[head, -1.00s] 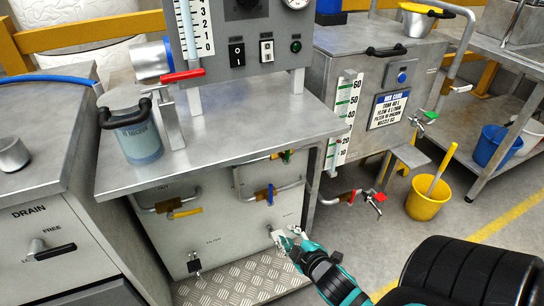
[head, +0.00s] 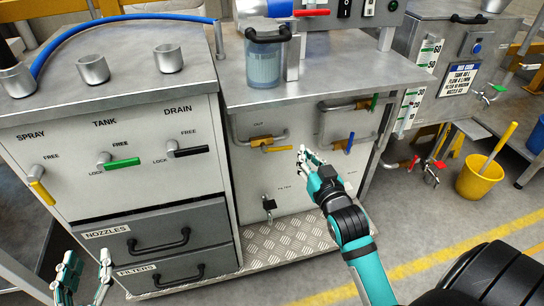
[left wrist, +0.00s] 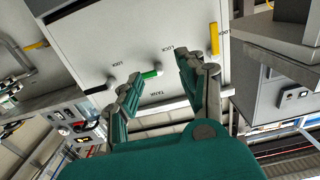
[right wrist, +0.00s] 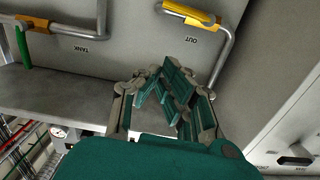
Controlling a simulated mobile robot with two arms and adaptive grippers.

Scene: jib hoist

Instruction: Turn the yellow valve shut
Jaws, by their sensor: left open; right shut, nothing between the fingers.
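The yellow valve (head: 277,149) sits on the upper left pipe of the pale lower panel. Its yellow lever lies roughly along the pipe. In the right wrist view, the yellow valve (right wrist: 188,14) is at the top, above the label OUT. My right gripper (head: 303,154) is shut and empty, just right of the lever tip in the head view; a gap shows in its wrist view. My left gripper (head: 84,275) is open and empty, low in front of the left cabinet. In the left wrist view its fingers (left wrist: 158,75) point at that cabinet's levers.
The left cabinet has a yellow SPRAY lever (head: 42,192), green TANK lever (head: 122,163) and black DRAIN lever (head: 190,152). A blue-handled valve (head: 350,143) is right of my right gripper. A black-handled valve (head: 268,204) is below. A yellow bucket (head: 480,178) stands right.

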